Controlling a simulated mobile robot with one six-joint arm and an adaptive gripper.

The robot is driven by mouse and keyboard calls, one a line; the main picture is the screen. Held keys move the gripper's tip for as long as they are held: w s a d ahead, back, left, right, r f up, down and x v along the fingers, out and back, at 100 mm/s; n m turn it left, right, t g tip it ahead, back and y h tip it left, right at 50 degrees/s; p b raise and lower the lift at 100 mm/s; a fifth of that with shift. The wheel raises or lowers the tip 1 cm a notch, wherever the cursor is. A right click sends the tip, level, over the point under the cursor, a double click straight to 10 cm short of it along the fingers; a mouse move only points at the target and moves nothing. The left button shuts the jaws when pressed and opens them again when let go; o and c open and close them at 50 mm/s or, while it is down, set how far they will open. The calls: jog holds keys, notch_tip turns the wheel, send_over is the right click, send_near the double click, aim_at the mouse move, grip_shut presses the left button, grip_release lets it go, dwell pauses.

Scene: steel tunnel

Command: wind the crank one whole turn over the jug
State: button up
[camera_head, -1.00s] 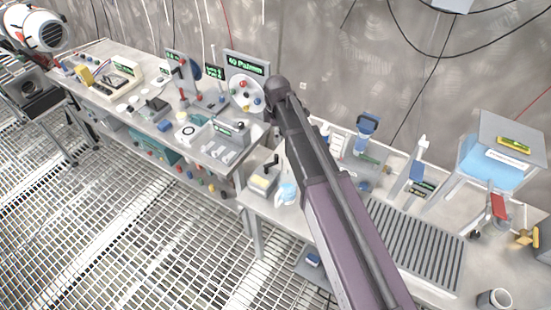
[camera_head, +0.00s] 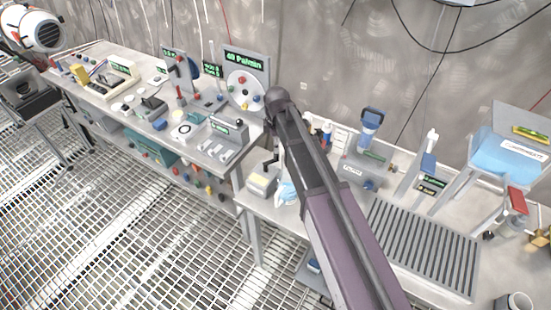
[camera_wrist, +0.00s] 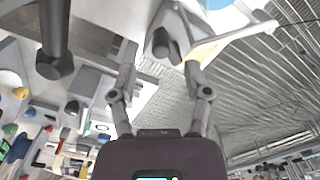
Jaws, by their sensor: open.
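A small box with a pale yellowish top (camera_head: 262,183) stands at the left end of the near bench in the head view. A dark crank (camera_head: 270,161) rises behind it. The pale blue, clear jug (camera_head: 287,192) is beside the box, partly hidden by my arm. In the wrist view my gripper (camera_wrist: 160,68) is open, fingers spread and empty. A grey part with a dark rounded end (camera_wrist: 164,45), perhaps the crank, shows just beyond and between the fingertips; I cannot tell whether they touch. A pale blue edge at the top (camera_wrist: 216,3) may be the jug.
A dark rod with a round end (camera_wrist: 54,62) hangs left of my fingers in the wrist view. A slatted grey rack (camera_head: 425,245) and a blue-topped stand (camera_head: 505,155) are on the near bench. A crowded bench (camera_head: 150,110) lies left; the grated floor (camera_head: 130,230) is clear.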

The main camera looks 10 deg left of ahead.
aim_at(271, 161)
jog(key=shift+f+b, duration=2.45)
jog(key=shift+f, duration=0.3)
grip_shut()
